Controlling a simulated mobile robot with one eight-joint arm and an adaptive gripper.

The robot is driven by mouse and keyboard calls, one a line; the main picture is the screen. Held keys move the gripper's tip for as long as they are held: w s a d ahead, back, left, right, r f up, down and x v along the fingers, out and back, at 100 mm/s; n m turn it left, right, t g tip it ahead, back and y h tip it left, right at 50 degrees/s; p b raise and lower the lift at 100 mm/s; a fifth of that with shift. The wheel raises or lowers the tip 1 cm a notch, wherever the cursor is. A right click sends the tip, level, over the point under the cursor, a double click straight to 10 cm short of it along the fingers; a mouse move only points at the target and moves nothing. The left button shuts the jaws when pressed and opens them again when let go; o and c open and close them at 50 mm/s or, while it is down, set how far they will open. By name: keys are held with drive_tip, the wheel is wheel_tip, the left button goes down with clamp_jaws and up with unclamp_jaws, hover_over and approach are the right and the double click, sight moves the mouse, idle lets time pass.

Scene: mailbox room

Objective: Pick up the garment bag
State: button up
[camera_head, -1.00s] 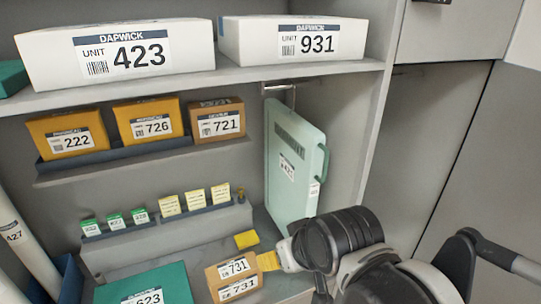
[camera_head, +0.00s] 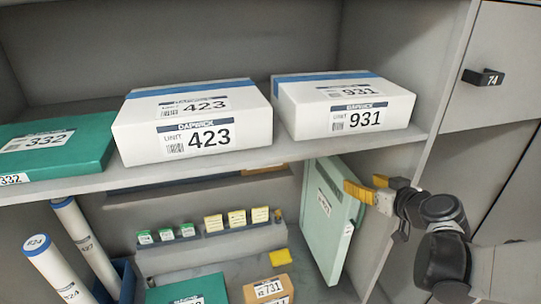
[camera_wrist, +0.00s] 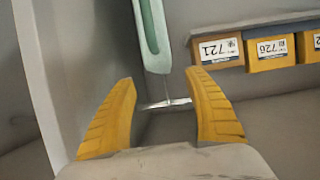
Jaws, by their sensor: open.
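The garment bag is a flat, pale green panel (camera_head: 322,232) with a white label and a side handle. It hangs upright below the shelf, left of the cabinet's side wall. In the wrist view its green edge (camera_wrist: 152,38) shows at top centre, with a thin metal hook and a short bar (camera_wrist: 165,104) below it in the picture. My gripper (camera_head: 370,188) has yellow fingers and is open, at the bag's upper right edge in the head view. In the wrist view the open fingers (camera_wrist: 161,78) flank the line of the hook. I cannot tell whether they touch anything.
White boxes 423 (camera_head: 195,125) and 931 (camera_head: 343,106) and a green box 332 (camera_head: 52,150) stand on the shelf (camera_head: 240,160) above. Small boxes and cartons sit below, left of the bag. White tubes (camera_head: 85,245) lean at the left. Yellow boxes (camera_wrist: 270,50) show in the wrist view.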

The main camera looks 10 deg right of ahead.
approach(336, 160)
drive_tip(key=x, duration=0.3)
drive_tip(key=shift+w+f, duration=0.1)
drive_tip(key=shift+w, duration=0.05)
drive_tip(key=x, duration=0.6)
clamp_jaws()
